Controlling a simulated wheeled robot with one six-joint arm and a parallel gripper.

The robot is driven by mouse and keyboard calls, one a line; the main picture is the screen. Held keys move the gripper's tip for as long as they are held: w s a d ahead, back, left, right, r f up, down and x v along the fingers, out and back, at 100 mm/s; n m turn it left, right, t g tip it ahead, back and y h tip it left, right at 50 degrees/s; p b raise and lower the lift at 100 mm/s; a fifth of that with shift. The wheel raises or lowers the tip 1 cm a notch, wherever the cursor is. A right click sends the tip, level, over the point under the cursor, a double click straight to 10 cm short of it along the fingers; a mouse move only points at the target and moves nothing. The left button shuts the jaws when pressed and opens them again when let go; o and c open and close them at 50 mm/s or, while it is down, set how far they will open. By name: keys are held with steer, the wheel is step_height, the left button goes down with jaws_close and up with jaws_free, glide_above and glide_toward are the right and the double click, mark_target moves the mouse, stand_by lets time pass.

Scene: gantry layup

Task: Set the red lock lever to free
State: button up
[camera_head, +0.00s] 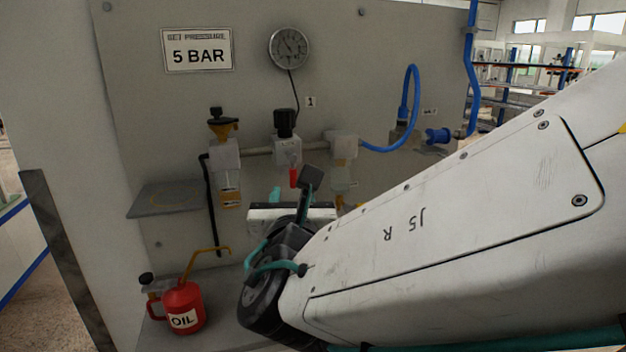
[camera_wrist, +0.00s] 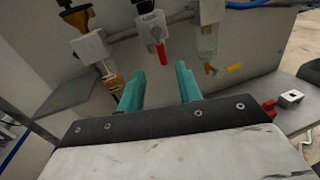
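The red lock lever (camera_head: 293,177) hangs down from the pale regulator body (camera_head: 288,152), below its black knob (camera_head: 285,122). In the wrist view the red lever (camera_wrist: 162,52) points downward, slightly tilted, under the regulator (camera_wrist: 151,26). My gripper (camera_wrist: 160,76) is open, its two teal fingers apart with nothing between them. In the wrist picture the lever lies above and between the fingertips. In the head view my gripper is just below the lever, partly hidden by my own wrist. I see no contact with the lever.
A filter unit with a yellow-brown top (camera_head: 223,128) stands left of the regulator; a clear-bowled unit (camera_head: 342,155) stands right. A blue hose (camera_head: 412,90) loops right. A gauge (camera_head: 289,48) is above. A grey shelf (camera_head: 165,198) juts out left; a red oil can (camera_head: 182,306) stands below.

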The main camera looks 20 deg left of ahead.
mark_target(293, 177)
steer(key=x, duration=0.7)
steer(key=shift+w+d, duration=0.1)
steer(key=shift+w, duration=0.05)
jaws_close()
